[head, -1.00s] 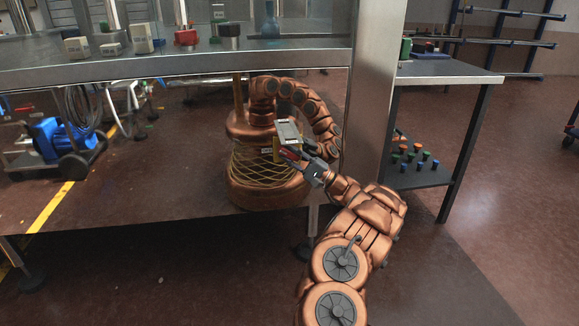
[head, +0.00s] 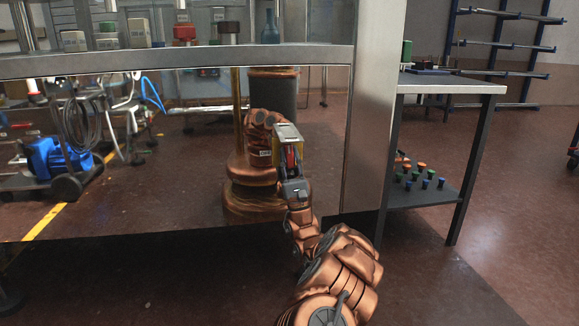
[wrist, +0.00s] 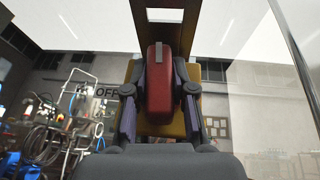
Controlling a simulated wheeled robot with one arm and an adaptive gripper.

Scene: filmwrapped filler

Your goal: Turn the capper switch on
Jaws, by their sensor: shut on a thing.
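The capper switch shows in the head view as a small box with a metal top and yellow sides (head: 287,132), beside the glass-like panel. Its red handle (head: 292,157) points down and towards me. My gripper (head: 293,172) comes from below and is shut on this handle. In the wrist view the red handle (wrist: 159,80) stands upright between my two fingers (wrist: 160,105), with the yellow plate (wrist: 160,128) behind it. Any "ON" mark is not visible.
A metal ledge (head: 160,64) with small boxes and a blue bottle (head: 270,27) runs above. A metal post (head: 370,110) stands right of my gripper. A side table (head: 455,86) holds coloured caps on its lower shelf (head: 425,198). Open floor lies at right.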

